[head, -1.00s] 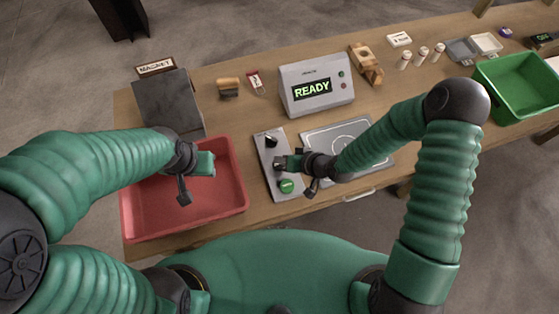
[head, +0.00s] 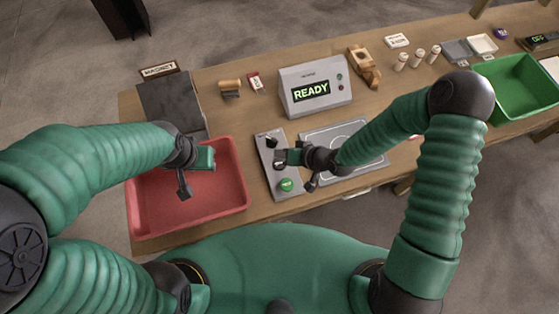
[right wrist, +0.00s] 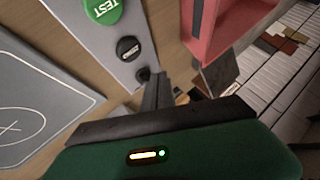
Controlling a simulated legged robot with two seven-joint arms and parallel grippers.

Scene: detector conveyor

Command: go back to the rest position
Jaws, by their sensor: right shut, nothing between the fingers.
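My right gripper (head: 281,157) is shut and empty. I cannot tell whether the fingers touch the panel. My left gripper (head: 197,172) hangs over the red tray (head: 225,205). Its fingers are too unclear to tell open from shut.
A detector box (head: 315,86) reading READY stands behind the panel. A grey plate (head: 350,130) lies to the panel's right, partly under my right arm. A dark magnet block (head: 170,100) stands behind the red tray. A green bin (head: 520,85) is at the far right.

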